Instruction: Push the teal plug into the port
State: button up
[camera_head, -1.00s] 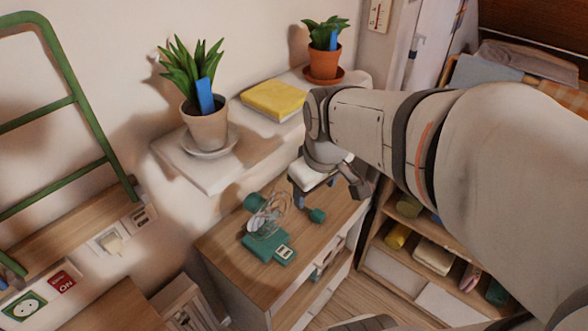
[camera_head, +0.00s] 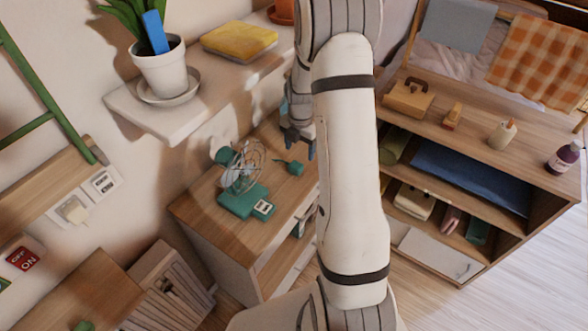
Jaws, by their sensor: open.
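The small teal plug (camera_head: 295,168) lies on the wooden cabinet top, to the right of a teal fan (camera_head: 243,183). A short dark part points from the plug toward the fan. The fan's teal base carries a white plate with dark openings (camera_head: 263,208); I cannot tell whether this is the port. My gripper (camera_head: 300,148) is open and empty, just above and beyond the plug in the picture. It appears apart from the plug. My arm covers part of the cabinet's right side and part of the gripper.
White wall sockets (camera_head: 103,183) and a red ON sign (camera_head: 23,258) are at the left. A white shelf (camera_head: 165,122) with a potted plant (camera_head: 163,75) and yellow book (camera_head: 240,40) overhangs behind the cabinet. A wooden shelf unit (camera_head: 520,190) stands right. Floor is free at lower right.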

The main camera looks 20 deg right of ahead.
aim_at(296, 165)
jog(key=shift+f, duration=0.1)
jog(key=shift+s+a+f, duration=0.1)
jog(key=shift+f, duration=1.15)
jog(key=shift+a+f+p, duration=0.25)
jog(key=shift+f+p, duration=0.15)
jog(key=shift+f, duration=0.95)
jog(key=shift+a+f+p, duration=0.25)
jog(key=shift+f+p, duration=0.1)
jog(key=shift+f, duration=0.95)
jog(key=shift+c, duration=0.4)
jog(key=c, duration=0.9)
